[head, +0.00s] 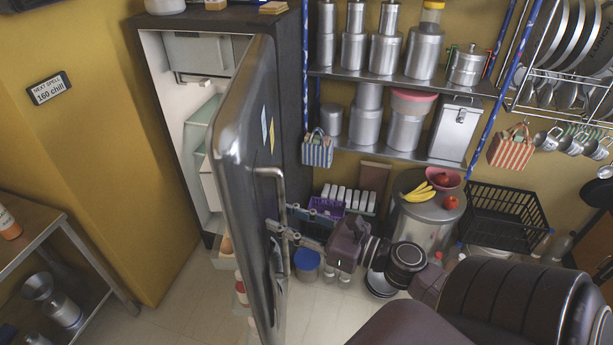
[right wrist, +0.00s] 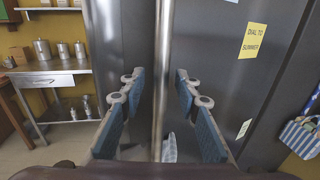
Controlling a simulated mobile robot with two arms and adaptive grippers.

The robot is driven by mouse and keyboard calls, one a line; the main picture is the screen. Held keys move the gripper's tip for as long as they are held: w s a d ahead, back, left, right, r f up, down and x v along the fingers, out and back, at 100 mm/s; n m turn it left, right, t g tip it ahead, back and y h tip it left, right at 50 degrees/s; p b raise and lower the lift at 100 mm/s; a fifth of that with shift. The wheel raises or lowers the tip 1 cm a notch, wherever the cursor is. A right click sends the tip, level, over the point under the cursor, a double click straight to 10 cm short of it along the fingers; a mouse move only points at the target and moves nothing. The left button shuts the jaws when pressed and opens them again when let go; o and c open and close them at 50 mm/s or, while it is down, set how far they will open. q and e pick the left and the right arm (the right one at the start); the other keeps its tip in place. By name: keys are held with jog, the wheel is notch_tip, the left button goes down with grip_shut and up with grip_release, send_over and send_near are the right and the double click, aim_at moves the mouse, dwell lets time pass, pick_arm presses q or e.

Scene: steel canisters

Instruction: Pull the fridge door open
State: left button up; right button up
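The dark fridge (head: 275,90) stands against the back wall, and its door (head: 236,150) is swung wide open toward me. A long vertical metal handle (head: 283,190) is on the door's outer face. My right gripper (head: 284,219) is at the handle's lower half. In the right wrist view, the handle bar (right wrist: 163,75) runs between the blue pads of my right gripper (right wrist: 155,95). The pads are spread, with a visible gap on both sides of the bar. My left gripper is not in view.
A metal side table (head: 28,225) stands at the left. A drum (head: 430,215) with bananas and a bowl, and a black crate (head: 505,212), stand at the right. Tiled floor (head: 170,310) is clear left of the door.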

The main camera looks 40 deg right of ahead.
jog(key=v, duration=1.1)
jog(key=shift+s, duration=0.15)
jog(key=shift+f, duration=0.1)
jog(key=s+a+f+n+g+h+b, duration=0.1)
jog(key=s+f+n+g+h, duration=0.2)
jog(key=f, duration=1.6)
jog(key=s+f+n+g+h+b, duration=0.1)
jog(key=s+f+n+g, duration=0.3)
jog(key=f, duration=1.5)
jog(key=s+a+f+n+g+h+b, duration=0.1)
jog(key=s+a+f+n+g, duration=0.2)
jog(key=s+f+n, duration=0.3)
jog(key=s+a+f+n+g+h+b, duration=0.1)
jog(key=s+a+f+n+g, duration=0.1)
jog(key=s+f+n, duration=0.5)
jog(key=s+a+f+n+g+b, duration=0.1)
jog(key=s+a+f+n+g, duration=0.2)
jog(key=s+f+n, duration=0.4)
notch_tip(320, 180, down, 8)
jog(key=a+n, duration=0.1)
jog(key=n, duration=0.6)
jog(key=shift+a+g+h, duration=0.3)
jog(key=shift+a+h, duration=0.1)
